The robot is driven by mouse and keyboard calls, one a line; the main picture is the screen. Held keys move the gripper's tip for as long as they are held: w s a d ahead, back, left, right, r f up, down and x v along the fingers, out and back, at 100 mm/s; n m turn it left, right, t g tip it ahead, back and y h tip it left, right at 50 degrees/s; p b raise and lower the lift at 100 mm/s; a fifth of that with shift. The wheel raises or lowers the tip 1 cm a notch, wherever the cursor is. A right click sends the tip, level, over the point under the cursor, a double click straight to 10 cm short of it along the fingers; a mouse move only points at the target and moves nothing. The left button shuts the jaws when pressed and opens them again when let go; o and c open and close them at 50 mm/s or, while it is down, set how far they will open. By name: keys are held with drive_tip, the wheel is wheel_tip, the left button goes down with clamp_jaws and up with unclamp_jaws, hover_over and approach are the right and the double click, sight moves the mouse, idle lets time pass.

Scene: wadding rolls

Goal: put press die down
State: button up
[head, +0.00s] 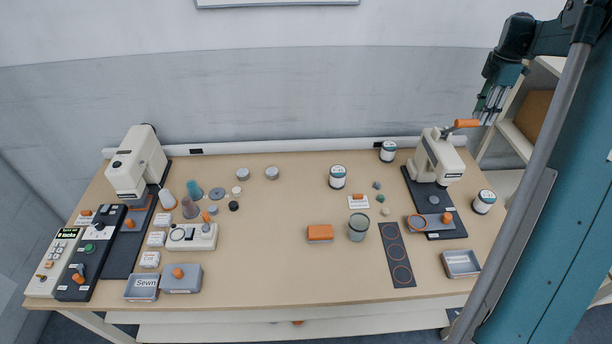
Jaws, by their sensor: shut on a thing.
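My gripper (488,112) is at the upper right in the head view, raised above the table and pointing down. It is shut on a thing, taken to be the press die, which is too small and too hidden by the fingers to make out. The fingertips appear close to the orange lever handle (467,124) of the white hand press (438,160); I cannot tell whether they touch. The press stands on a dark base (419,190) at the right of the table.
A dark mat with orange circles (391,230) lies left of the press. White jars (483,202) (388,151), a grey tray (461,263) and a glass beaker (358,227) stand around. A larger white machine (136,165) is at left. The table's front middle is clear.

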drive_tip(key=w+a+n, duration=0.1)
drive_tip(key=w+a, duration=0.1)
drive_tip(key=a, duration=0.5)
drive_tip(key=w+a+n, duration=0.1)
drive_tip(key=w+a, duration=0.2)
drive_tip(key=a, duration=0.4)
drive_tip(key=n, duration=0.6)
hover_over(306, 174)
wheel_tip(306, 174, down, 17)
drive_tip(key=shift+s+f+b, duration=0.1)
drive_tip(key=shift+f+b, duration=0.35)
drive_tip(key=shift+f, duration=0.05)
drive_tip(key=shift+f+b, duration=0.4)
drive_tip(key=shift+f, duration=2.7)
drive_tip(key=shift+f, duration=1.9)
